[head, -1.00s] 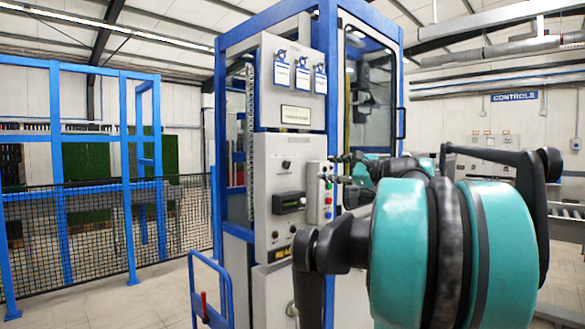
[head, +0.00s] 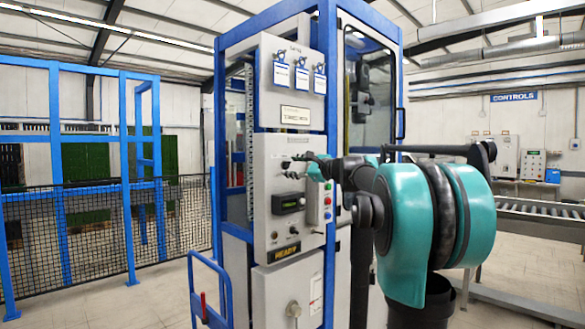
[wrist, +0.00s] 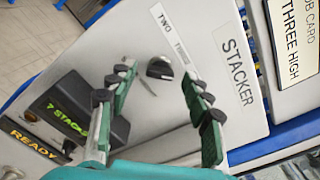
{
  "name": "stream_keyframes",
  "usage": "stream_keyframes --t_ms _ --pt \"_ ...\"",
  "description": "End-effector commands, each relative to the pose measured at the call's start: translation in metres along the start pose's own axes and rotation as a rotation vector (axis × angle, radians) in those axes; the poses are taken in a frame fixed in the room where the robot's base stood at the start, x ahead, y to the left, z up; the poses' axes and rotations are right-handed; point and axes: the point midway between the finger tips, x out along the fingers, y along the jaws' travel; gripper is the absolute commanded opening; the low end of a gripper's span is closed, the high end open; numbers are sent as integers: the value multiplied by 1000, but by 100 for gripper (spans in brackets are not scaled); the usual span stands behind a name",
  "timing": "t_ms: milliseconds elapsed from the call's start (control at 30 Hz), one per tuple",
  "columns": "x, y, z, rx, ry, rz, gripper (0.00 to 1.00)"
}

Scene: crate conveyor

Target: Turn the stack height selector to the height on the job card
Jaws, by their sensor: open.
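The stack height selector is a small dark knob (wrist: 160,68) on the grey stacker panel (head: 265,150). The labels TWO (wrist: 165,20) and THREE (wrist: 182,52) sit near it; I cannot tell which one it points to. The job card (wrist: 292,40) reads THREE HIGH in the wrist view. My gripper (wrist: 155,77) is open, its fingers on either side of the knob in the picture; I see no contact. In the head view, my gripper (head: 296,167) is at the panel and covers much of the knob.
A display (wrist: 68,115) showing 7 STACKS and a READY sign (wrist: 33,138) are below the selector. A blue rail (head: 210,290) stands low in front. A conveyor (head: 535,215) is at the right.

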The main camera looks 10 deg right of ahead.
Motion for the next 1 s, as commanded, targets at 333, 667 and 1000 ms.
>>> stream_keyframes --t_ms 333,667,1000 --pt "5 0 0 0 0 0 50" --pt "4 0 0 0 0 0 10" --pt "4 0 0 -26 0 0 0"
